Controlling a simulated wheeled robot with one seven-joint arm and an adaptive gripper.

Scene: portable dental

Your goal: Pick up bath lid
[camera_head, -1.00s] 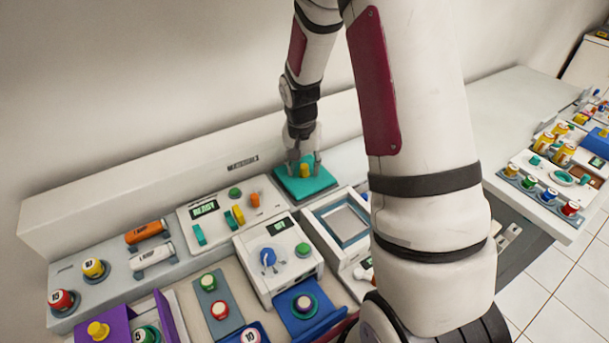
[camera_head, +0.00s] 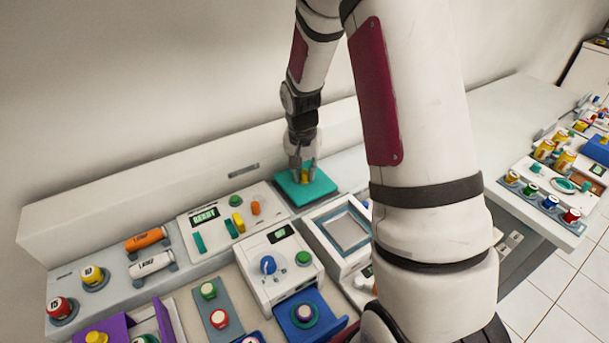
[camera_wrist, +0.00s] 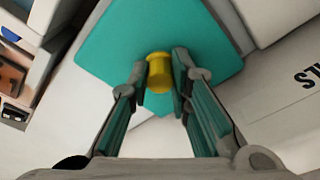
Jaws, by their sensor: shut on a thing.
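The bath lid is a flat teal square plate (camera_head: 322,187) with a yellow knob standing at its middle. In the head view it lies at the back of the bench, near the low wall ledge. My gripper (camera_head: 304,174) points down over it and is shut on the yellow knob. In the wrist view the knob (camera_wrist: 159,72) sits between my two fingertips (camera_wrist: 160,80), with the teal plate (camera_wrist: 115,45) spread beneath. The fingers hide part of the knob in the head view. I cannot tell whether the plate is clear of the bench.
A white box with a grey recessed top (camera_head: 345,230) stands just in front of the lid. A panel with a READY display (camera_head: 205,216) is to its left. A dial unit (camera_head: 280,262) is in front.

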